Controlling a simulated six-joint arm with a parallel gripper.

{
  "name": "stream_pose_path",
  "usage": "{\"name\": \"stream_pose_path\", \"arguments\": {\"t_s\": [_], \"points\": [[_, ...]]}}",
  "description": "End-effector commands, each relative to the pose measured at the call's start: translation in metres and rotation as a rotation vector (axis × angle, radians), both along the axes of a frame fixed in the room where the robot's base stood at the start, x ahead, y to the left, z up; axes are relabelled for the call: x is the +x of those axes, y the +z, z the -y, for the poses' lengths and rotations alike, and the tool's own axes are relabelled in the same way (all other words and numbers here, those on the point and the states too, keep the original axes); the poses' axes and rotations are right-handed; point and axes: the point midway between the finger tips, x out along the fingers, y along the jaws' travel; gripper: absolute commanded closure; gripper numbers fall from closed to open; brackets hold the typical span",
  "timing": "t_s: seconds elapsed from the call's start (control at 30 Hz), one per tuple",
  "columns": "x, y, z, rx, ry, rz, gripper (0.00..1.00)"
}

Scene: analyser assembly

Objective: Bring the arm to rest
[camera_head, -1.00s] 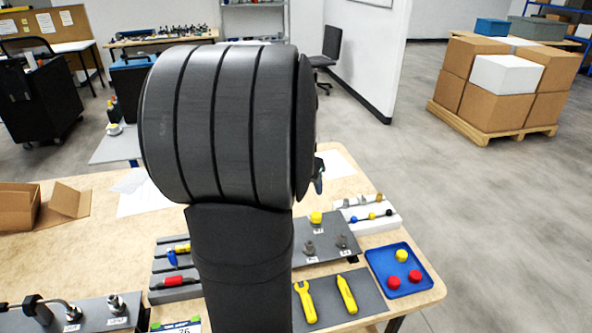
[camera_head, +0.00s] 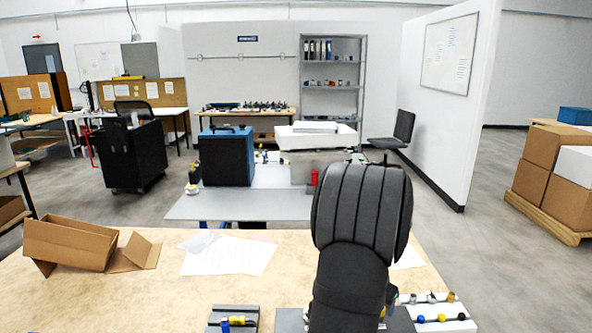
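My own dark grey arm rises from the bottom edge of the head view, right of the middle, its large ribbed joint standing above the wooden bench (camera_head: 150,290). My gripper does not show in this view. If it is behind the arm, the arm hides it. Nothing held can be seen.
On the bench are an open cardboard box (camera_head: 70,243), white papers (camera_head: 229,255), a grey tool holder (camera_head: 234,312) and a white rack (camera_head: 440,311) with coloured knobs. A grey table (camera_head: 240,206) behind carries a blue case (camera_head: 227,156). Stacked cartons (camera_head: 548,150) stand right.

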Motion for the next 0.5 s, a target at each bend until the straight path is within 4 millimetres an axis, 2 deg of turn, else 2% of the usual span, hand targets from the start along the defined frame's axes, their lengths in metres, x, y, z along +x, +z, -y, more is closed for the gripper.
{"name": "stream_pose_path", "arguments": {"t_s": [0.2, 0.5], "points": [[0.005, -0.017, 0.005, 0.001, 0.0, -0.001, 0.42], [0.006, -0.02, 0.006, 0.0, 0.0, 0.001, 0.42]]}}
